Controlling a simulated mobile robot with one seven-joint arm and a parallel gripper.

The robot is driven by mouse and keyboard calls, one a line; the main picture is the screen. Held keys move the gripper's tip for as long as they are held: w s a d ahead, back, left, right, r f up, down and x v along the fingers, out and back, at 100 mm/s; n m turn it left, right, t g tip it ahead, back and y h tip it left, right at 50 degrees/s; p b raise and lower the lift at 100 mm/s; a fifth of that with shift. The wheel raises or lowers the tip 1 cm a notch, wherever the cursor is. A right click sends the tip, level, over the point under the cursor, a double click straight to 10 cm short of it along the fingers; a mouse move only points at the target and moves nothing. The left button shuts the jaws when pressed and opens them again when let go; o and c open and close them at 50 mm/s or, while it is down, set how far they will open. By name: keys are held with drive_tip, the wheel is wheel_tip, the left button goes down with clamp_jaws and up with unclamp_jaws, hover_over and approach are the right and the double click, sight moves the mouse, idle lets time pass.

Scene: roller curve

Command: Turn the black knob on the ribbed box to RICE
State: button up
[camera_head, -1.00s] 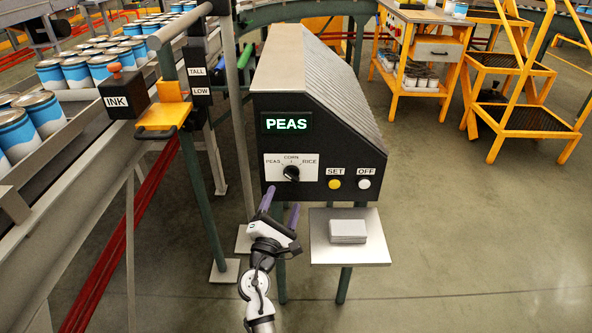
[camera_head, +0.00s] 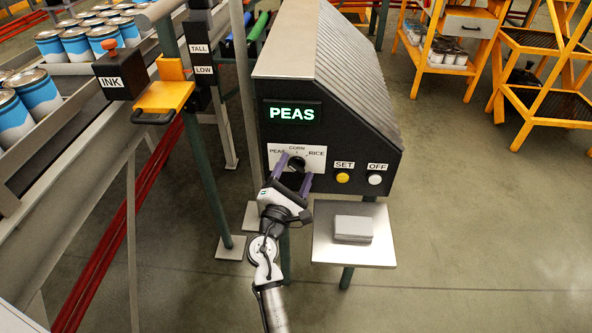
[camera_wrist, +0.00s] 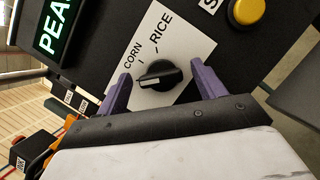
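The ribbed box (camera_head: 328,108) is dark with a sloping ribbed side and a lit green display reading PEAS (camera_head: 292,114). Its white dial plate (camera_head: 318,158) carries PEAS, CORN and RICE. The black knob (camera_wrist: 158,75) sits on that plate in the wrist view, with a light pointer line along its grip. In the head view the knob (camera_head: 297,163) is partly hidden by my gripper. My gripper (camera_head: 294,167) is open, its purple fingers on either side of the knob. In the wrist view the gripper (camera_wrist: 161,83) shows gaps between fingers and knob.
A yellow SET button (camera_head: 342,178) and a white OFF button (camera_head: 375,179) are right of the dial. A small shelf (camera_head: 330,250) below holds a grey block (camera_head: 353,229). The INK box (camera_head: 116,74) and conveyor with cans stand left.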

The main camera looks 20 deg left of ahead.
drive_tip(key=c, duration=1)
drive_tip(key=shift+o, duration=0.2)
drive_tip(key=shift+m, duration=0.4)
drive_tip(key=m+h, duration=0.1)
drive_tip(key=m, duration=0.1)
drive_tip(key=m+g, duration=0.1)
drive_tip(key=m, duration=0.1)
drive_tip(key=shift+r+m+g+h, duration=0.15)
drive_tip(key=shift+m+g+h, duration=0.15)
drive_tip(key=shift+m+h, duration=0.1)
drive_tip(key=m, duration=0.2)
drive_tip(key=m+g+p, duration=0.1)
drive_tip(key=m, duration=0.1)
drive_tip(key=shift+r+m+g, duration=0.1)
drive_tip(key=shift+m+g, duration=0.2)
drive_tip(key=m+g+p, duration=0.1)
drive_tip(key=m, duration=0.2)
drive_tip(key=shift+r+m+g+p, duration=0.1)
drive_tip(key=shift+m+g+p, duration=0.25)
drive_tip(key=shift+m+g, duration=0.05)
drive_tip(key=shift+m+g+y+p, duration=0.6)
drive_tip(key=shift+m+y, duration=0.2)
drive_tip(key=shift+m, duration=0.7)
